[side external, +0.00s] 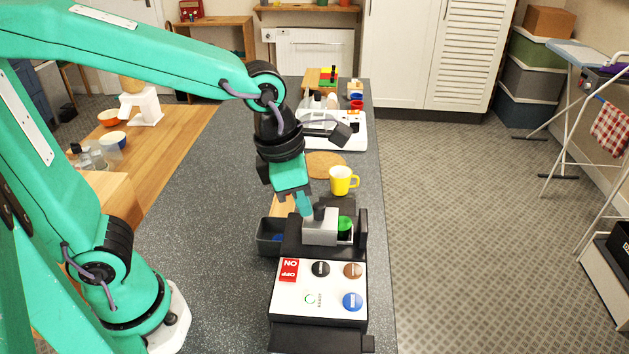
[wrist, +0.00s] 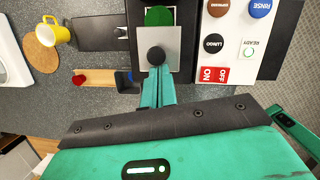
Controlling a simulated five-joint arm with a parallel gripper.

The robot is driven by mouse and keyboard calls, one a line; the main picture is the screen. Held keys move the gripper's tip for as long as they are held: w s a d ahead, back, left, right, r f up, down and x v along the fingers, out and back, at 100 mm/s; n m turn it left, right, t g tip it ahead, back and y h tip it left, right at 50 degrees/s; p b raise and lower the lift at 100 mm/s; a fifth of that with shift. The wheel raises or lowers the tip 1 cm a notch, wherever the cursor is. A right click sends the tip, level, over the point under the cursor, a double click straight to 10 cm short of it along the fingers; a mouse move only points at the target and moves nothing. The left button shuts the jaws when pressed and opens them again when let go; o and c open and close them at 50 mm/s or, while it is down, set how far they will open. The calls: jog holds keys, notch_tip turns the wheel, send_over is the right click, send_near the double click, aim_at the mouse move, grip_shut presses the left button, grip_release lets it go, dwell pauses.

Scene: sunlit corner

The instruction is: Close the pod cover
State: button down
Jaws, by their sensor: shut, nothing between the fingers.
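The pod cover (side external: 319,232) is a silver plate with a black knob (side external: 319,211), on top of the black coffee machine (side external: 362,228). A green pod (side external: 344,223) shows uncovered beside the plate, on its right in the side view. In the wrist view the green pod (wrist: 158,15) is just beyond the cover (wrist: 172,36) and its knob (wrist: 156,55). My gripper (side external: 305,207) is shut and empty, its fingertips just left of the knob in the side view. In the wrist view my gripper's tips (wrist: 157,73) meet the knob's near edge; I cannot tell if they touch.
The machine's white button panel (side external: 318,291) faces the camera in the side view. A dark bin (side external: 268,240) with something blue stands left of the machine. A yellow mug (side external: 342,181) and a cork mat (side external: 325,165) are behind it. The grey counter at left is clear.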

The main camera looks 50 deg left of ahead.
aim_at(331, 219)
jog(key=shift+w+d, duration=1.35)
jog(key=shift+a, duration=0.1)
jog(key=shift+s+a, duration=0.6)
jog(key=shift+s, duration=0.35)
jog(key=shift+s+a, duration=0.6)
jog(key=shift+s, duration=0.3)
jog(key=v, duration=0.9)
jog(key=shift+a+r, duration=0.25)
jog(key=shift+r, duration=0.05)
